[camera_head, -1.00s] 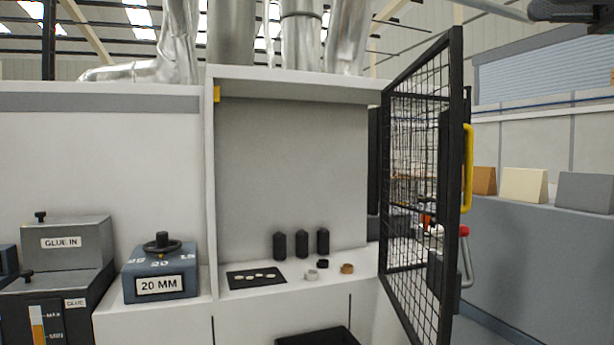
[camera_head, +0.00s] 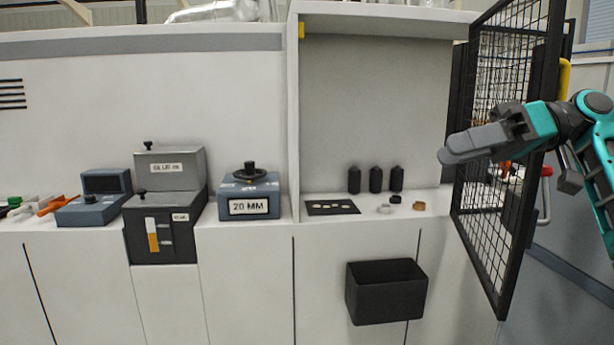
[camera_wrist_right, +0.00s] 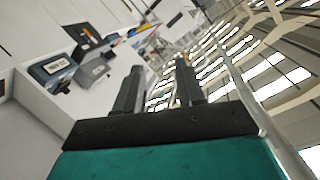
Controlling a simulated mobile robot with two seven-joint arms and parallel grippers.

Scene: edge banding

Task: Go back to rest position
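My right gripper (camera_head: 447,150) reaches in from the right edge of the head view, its grey fingers pointing left. It is raised in front of the mesh door and the open cabinet, apart from both. In the right wrist view the two dark fingers (camera_wrist_right: 159,78) stand apart with nothing between them, so the gripper is open and empty. My left gripper shows in neither view.
The black mesh door (camera_head: 497,140) stands open at right, behind my arm. The cabinet shelf holds several dark cylinders (camera_head: 376,179), small rings (camera_head: 419,205) and a black mat (camera_head: 331,207). A black bin (camera_head: 386,292) hangs below. The 20 MM box (camera_head: 249,207) and glue unit (camera_head: 164,225) stand left.

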